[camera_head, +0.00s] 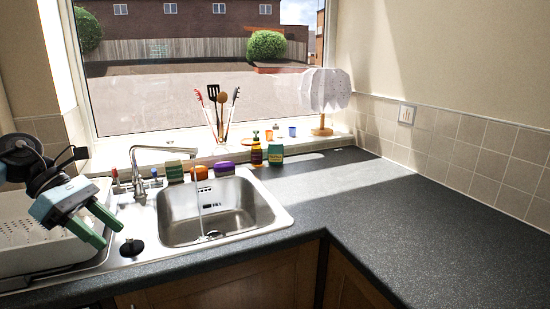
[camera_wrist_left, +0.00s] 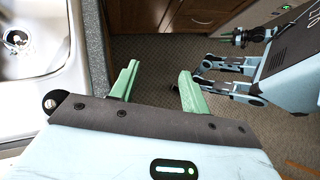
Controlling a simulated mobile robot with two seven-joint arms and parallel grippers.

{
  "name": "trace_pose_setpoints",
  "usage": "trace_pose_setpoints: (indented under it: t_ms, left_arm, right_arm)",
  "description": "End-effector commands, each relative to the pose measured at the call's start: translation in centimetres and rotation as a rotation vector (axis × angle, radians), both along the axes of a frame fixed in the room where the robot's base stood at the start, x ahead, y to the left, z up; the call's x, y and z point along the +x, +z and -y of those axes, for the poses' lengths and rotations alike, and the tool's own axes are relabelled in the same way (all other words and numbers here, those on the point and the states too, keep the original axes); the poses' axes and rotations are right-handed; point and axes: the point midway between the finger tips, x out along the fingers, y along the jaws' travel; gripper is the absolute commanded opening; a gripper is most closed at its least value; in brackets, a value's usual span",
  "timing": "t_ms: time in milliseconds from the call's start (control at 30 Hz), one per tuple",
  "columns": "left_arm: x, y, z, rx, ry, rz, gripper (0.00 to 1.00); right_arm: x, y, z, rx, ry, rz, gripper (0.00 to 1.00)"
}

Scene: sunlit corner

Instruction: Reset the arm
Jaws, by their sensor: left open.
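My left gripper (camera_head: 103,231) comes in from the left in the head view, with two green fingers spread apart and nothing between them. It is held above the left part of the sink unit, over the drainer side. In the left wrist view its green fingers (camera_wrist_left: 155,90) are apart, with only dark floor seen between them.
A steel sink (camera_head: 200,212) with a tap (camera_head: 138,172) is set in the dark counter (camera_head: 400,225). A white dish rack (camera_head: 30,225) stands at the left. Bottles, a utensil holder and a lamp (camera_head: 325,95) line the back. The right counter is clear.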

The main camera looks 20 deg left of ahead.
Motion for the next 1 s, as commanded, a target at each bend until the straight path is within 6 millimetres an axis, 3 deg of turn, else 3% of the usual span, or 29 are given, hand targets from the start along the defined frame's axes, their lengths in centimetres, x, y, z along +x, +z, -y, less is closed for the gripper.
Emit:
trace_pose_setpoints:
  t_ms: [267,567,767,1000]
  left_arm:
    - [0.2,-10.0,3.0,-0.514,0.431,-0.208,0.46]
    - [-2.6,-20.7,6.1,-1.061,1.002,-0.590,0.46]
    - [-6.8,-27.8,8.8,-1.391,1.409,-0.904,0.46]
    - [-14.4,-35.4,14.4,-1.733,1.912,-1.337,0.46]
  right_arm:
    - [1.0,1.6,0.0,0.000,-0.002,0.027,0.46]
    - [1.4,3.1,0.1,-0.002,-0.002,0.044,0.46]
    - [1.7,3.9,0.4,-0.008,0.003,0.055,0.46]
    - [3.1,5.6,0.5,-0.012,0.006,0.095,0.46]
